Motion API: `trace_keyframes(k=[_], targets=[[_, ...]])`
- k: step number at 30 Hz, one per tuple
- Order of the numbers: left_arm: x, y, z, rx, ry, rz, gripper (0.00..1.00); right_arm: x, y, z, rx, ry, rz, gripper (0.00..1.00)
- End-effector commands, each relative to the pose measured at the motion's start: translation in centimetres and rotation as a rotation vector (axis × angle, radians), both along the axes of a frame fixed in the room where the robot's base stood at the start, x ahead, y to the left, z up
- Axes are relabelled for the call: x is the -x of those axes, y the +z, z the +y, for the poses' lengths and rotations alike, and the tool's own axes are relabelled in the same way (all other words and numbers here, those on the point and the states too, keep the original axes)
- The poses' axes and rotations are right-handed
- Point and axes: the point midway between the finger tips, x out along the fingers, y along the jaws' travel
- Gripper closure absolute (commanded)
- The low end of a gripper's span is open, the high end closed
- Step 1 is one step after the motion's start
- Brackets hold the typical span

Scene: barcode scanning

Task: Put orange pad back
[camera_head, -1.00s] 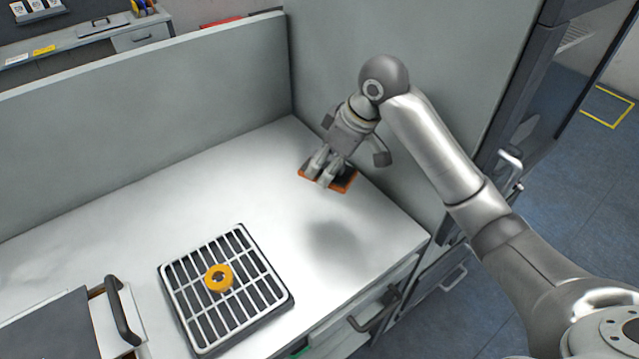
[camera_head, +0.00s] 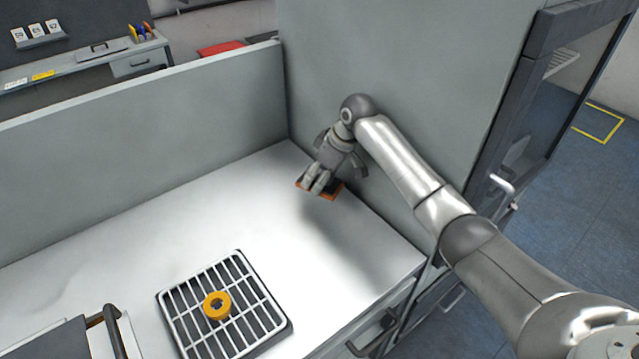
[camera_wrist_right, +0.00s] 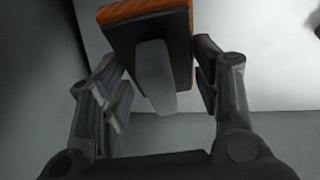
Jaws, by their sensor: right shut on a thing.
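The orange pad (camera_head: 331,194) is near the back right corner of the white worktop in the head view. In the right wrist view the pad (camera_wrist_right: 183,22) shows an orange rim, a dark face and a grey grip piece. My right gripper (camera_head: 317,182) reaches over the pad and is shut on it, with its fingers on either side of the grey piece in the wrist view. The fingers hide part of the pad in the head view. I cannot tell whether the pad touches the worktop. My left gripper is not in view.
Grey walls (camera_head: 150,130) stand behind and to the right. A dark handle (camera_head: 115,330) is at the lower left.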

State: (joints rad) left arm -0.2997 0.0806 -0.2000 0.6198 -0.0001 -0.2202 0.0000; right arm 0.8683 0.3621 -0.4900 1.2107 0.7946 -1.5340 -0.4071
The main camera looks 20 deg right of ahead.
Motion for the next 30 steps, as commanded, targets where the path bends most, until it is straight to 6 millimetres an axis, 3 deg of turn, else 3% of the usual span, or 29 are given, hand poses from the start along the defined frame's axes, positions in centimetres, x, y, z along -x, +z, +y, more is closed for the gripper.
trace_keyframes(k=[12, 18, 30], targets=[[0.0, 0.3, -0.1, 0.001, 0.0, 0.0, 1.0, -2.1, -2.5, -0.4, 0.0, 0.0, 0.0, 0.62], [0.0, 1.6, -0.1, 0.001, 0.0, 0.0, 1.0, -2.0, -5.1, -0.4, 0.001, 0.0, 0.001, 0.62], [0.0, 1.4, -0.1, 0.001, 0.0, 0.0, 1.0, -2.0, -5.9, -0.4, 0.001, 0.001, -0.001, 0.62]])
